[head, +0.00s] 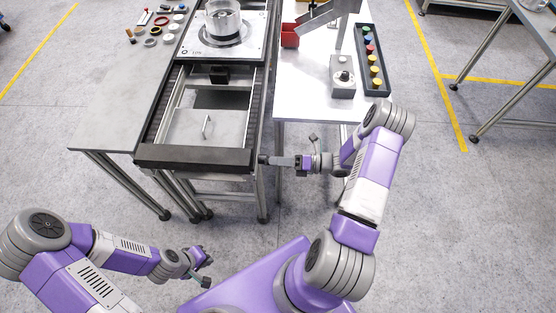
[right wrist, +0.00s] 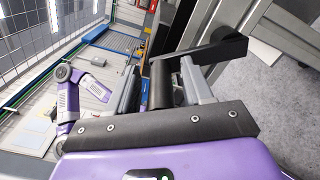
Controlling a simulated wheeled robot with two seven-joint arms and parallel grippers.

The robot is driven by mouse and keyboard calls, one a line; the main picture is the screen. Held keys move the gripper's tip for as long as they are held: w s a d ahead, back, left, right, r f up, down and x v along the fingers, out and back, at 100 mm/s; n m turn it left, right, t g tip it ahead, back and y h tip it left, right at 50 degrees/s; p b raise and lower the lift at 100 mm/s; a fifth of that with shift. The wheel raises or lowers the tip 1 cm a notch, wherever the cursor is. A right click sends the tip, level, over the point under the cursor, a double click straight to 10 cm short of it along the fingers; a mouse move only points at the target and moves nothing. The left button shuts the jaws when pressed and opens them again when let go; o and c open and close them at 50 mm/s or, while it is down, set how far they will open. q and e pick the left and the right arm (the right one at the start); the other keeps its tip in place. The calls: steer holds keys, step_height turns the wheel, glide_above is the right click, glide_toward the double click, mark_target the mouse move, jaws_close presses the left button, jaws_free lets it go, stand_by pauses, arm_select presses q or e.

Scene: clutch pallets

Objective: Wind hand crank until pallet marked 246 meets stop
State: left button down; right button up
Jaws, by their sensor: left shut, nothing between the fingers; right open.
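A pallet (head: 186,46) carrying a clear round housing sits at the far end of the conveyor (head: 172,98) in the head view. Its marking is too small to read. A small black block (head: 219,75) stands in the conveyor's middle; I cannot tell whether it is the stop. The black crank handle (right wrist: 160,88) shows in the right wrist view, with its dark crank arm (right wrist: 215,52) beyond. My right gripper (head: 283,161) is at the conveyor's near right corner, open, its fingers on either side of the handle. My left gripper (head: 207,262) is shut and empty, low in front of the conveyor.
The left table (head: 115,95) holds several rings and small parts. The right table (head: 310,98) bears a red bin (head: 290,37), a grey control box (head: 342,80) and a dark tray (head: 373,85) of coloured knobs. Floor is clear between my left arm and the conveyor.

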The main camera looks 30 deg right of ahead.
steer(key=v, duration=0.7)
steer(key=shift+s+d, duration=0.15)
steer(key=shift+d, duration=0.05)
